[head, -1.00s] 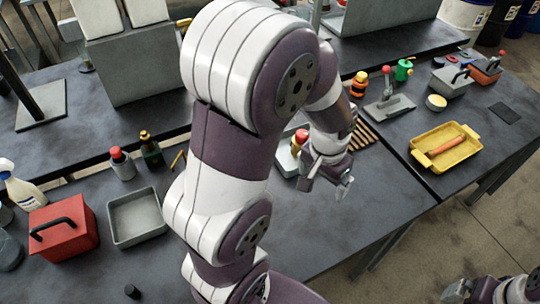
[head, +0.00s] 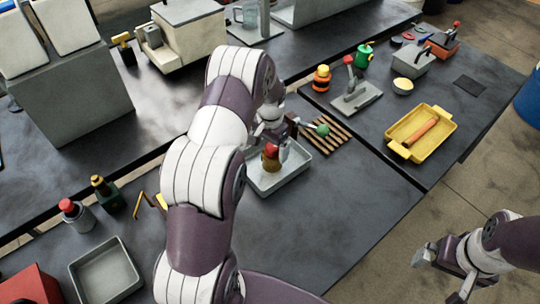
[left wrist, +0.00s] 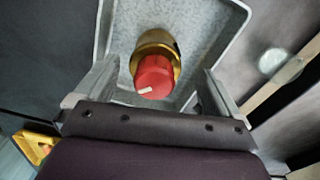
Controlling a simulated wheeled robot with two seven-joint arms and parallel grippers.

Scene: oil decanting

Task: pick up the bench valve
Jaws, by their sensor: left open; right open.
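The bench valve (head: 270,158), a brass body with a red knob, stands in a shallow grey tray (head: 292,180) left of the wooden rack. In the left wrist view the valve (left wrist: 154,72) sits between the two fingers of my left gripper (left wrist: 160,80), with gaps on both sides. My left gripper (head: 279,142) is open, over the tray at the valve. The arm hides part of the tray in the head view. My right gripper (head: 440,277) is open and empty at the lower right, away from the table.
A slatted wooden rack (head: 328,137) with a green-ended item (head: 322,130) adjoins the tray on the right. A second grey tray (head: 105,270) and a red-capped bottle (head: 75,214) are at left. A yellow tray (head: 421,131) stands at right. The front right tabletop is clear.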

